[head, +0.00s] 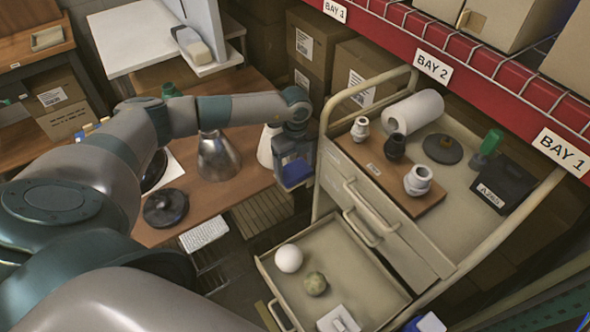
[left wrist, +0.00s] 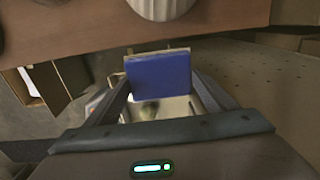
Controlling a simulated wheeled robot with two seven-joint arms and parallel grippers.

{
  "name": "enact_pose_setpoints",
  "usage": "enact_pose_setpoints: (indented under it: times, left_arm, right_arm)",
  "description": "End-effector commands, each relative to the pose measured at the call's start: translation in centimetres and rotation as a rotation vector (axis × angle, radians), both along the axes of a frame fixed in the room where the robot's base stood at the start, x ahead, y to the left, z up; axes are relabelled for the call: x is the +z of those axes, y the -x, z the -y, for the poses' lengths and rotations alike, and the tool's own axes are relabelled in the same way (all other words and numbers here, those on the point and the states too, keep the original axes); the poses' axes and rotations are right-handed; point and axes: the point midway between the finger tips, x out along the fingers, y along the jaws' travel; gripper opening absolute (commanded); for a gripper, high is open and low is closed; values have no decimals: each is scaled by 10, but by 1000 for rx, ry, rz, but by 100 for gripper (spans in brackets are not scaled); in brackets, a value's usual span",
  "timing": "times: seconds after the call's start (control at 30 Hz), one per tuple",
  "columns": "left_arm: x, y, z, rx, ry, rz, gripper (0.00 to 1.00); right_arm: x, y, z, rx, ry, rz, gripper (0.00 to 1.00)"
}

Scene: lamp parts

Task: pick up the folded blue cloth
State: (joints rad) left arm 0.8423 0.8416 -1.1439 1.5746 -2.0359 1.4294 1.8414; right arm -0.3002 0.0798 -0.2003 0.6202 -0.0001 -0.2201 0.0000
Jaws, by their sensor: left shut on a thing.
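The folded blue cloth (left wrist: 158,76) is a small flat dark-blue block between the fingers of my left gripper (left wrist: 160,95) in the left wrist view. The gripper is shut on it. In the head view my left gripper (head: 293,175) hangs in the gap between the wooden table and the metal cart, with the blue cloth (head: 295,171) showing at its fingers. The cloth appears held clear of the table edge. My right gripper is in neither view.
The wooden table (head: 235,207) holds a metal lamp shade (head: 217,157), a white shade (head: 266,146) and a dark round base (head: 166,208). The cart's open drawer (head: 345,262) holds a white ball (head: 288,258) and a greenish ball (head: 315,283). A paper roll (head: 413,112) lies on the cart top.

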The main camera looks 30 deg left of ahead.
Motion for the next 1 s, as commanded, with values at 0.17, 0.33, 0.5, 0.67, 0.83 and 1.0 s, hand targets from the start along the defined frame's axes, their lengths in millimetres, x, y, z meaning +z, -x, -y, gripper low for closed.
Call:
enact_pose_setpoints:
  times: [0.17, 0.33, 0.5, 0.67, 0.83, 1.0]
  left_arm:
    - [1, -1, -1, 0, 1, 2, 56]
    - [5, -4, -3, 0, 1, 2, 56]
    - [34, -5, -3, -1, 1, 5, 56]
    - [64, -4, -3, -2, 1, 5, 56]
    - [91, -4, -2, 0, 1, 4, 56]
    - [117, -4, -3, -1, 0, 4, 56]
  right_arm:
    - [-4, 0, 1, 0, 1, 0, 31]
    - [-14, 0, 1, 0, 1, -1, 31]
    - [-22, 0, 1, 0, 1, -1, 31]
    - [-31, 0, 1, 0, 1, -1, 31]
    - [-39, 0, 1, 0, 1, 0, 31]
    - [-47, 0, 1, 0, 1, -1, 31]
